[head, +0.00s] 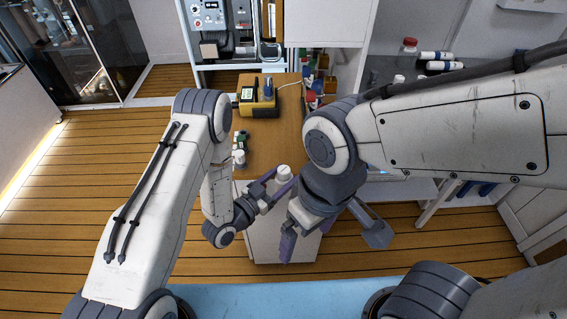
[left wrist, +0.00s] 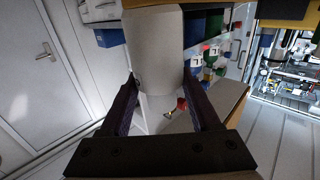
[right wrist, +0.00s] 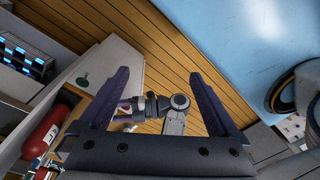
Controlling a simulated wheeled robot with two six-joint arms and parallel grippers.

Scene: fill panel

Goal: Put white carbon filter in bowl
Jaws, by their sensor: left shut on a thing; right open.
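A plain white cylinder (head: 283,174), which looks like the white carbon filter, is held upright in my left gripper (head: 272,190). In the left wrist view the cylinder (left wrist: 155,50) sits between the two fingers, and the lower end shows past them. It is near the front end of the narrow wooden-topped table (head: 268,145). My right gripper (head: 333,238) is open and empty, lower and to the right. Its spread fingers (right wrist: 157,78) show in the right wrist view, with part of my left arm beyond them. I cannot make out a bowl in any view.
A yellow and black device (head: 258,96) stands on the far part of the table. Small bottles (head: 239,156) are at its left edge. Several white bottles (head: 437,62) lie on the shelf at right. A red cylinder (right wrist: 45,130) shows at left in the right wrist view. Left floor is clear.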

